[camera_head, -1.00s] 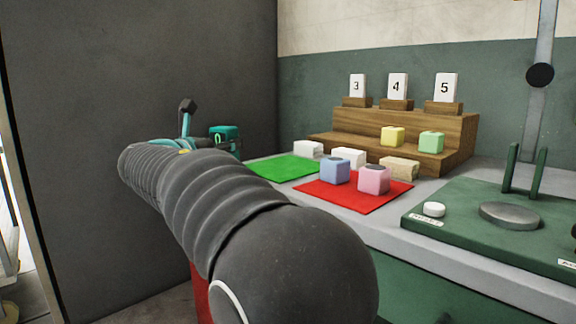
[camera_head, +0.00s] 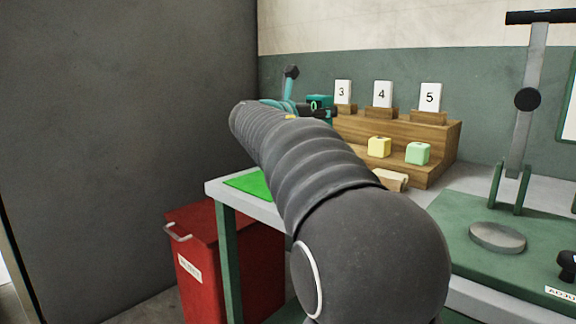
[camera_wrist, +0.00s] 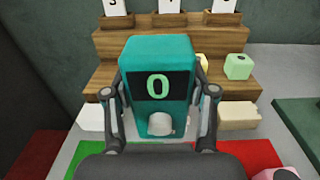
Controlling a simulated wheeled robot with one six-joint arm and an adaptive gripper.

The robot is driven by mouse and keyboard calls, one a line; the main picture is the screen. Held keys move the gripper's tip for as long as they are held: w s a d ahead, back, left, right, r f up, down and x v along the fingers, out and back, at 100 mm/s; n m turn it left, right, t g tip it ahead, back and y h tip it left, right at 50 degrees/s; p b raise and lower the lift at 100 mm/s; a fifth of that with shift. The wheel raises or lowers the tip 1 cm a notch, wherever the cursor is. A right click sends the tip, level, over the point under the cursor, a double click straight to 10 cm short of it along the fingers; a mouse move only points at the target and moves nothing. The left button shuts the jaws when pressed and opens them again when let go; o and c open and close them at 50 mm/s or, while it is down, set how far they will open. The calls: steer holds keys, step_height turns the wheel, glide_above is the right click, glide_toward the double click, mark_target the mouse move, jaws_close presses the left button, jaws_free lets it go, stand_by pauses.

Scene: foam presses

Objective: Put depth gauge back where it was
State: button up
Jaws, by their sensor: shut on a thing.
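The depth gauge (camera_wrist: 158,75) is a teal block with a dark display reading a green 0 and a pale round spot below it. It fills the middle of the wrist view, upright. My gripper (camera_wrist: 160,100) is shut on it, one finger at each side. In the head view the gauge (camera_head: 320,102) shows small and teal beyond my arm, at the left end of the wooden steps. Its underside is hidden, so I cannot tell whether it touches anything.
Wooden steps (camera_head: 440,135) carry number cards 3, 4 and 5, a yellow cube (camera_head: 379,147) and a green cube (camera_head: 418,153). A green mat (camera_head: 250,184) lies at the table's left. A red bin (camera_head: 200,255) stands below. A green press base (camera_head: 500,265) is at right.

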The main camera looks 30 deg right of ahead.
steer(key=shift+w+a+f+b, duration=0.15)
steer(key=shift+w+a+f, duration=1.15)
steer(key=shift+f, duration=0.45)
steer(key=shift+w+a+f+b, duration=0.1)
steer(key=shift+w+a+f, duration=0.95)
steer(key=shift+a+f, duration=0.6)
steer(key=shift+w+a+f+b, duration=0.15)
steer(key=shift+w+a+f, duration=1.05)
steer(key=shift+f, duration=0.7)
steer(key=shift+f, duration=0.1)
steer(key=o, duration=1.4)
steer(key=v, duration=1.1)
steer(key=shift+s+a, duration=0.1)
steer(key=shift+a, duration=0.15)
steer(key=shift+s+a, duration=0.15)
steer(key=shift+a, duration=0.1)
steer(key=shift+s+a, duration=0.1)
